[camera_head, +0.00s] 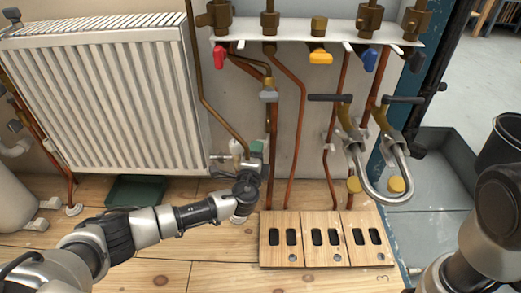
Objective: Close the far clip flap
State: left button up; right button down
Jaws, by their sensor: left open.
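My left arm reaches in from the lower left. Its open gripper (246,187) is small and dark, low in front of the radiator valve (252,163), with no object visible in its jaws. I cannot tell whether it touches the valve. A small white piece (235,148) and a green piece (256,147) show just above it. Small pale clip-like fittings (331,140) sit on the copper pipes to the right. I cannot single out the far clip flap or tell whether it is open. Part of my right arm shows at lower right; its gripper is out of frame.
A white radiator (105,95) stands at left. A valve rail (320,32) and copper pipes (298,125) run on the wall. A black bucket (503,140) stands at right.

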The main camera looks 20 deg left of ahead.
pick_arm(q)
jog(key=w, duration=0.1)
jog(key=w+b, duration=0.1)
jog(key=w, duration=0.1)
jog(key=w+b, duration=0.1)
jog(key=w, duration=0.1)
jog(key=shift+a, duration=0.25)
grip_shut()
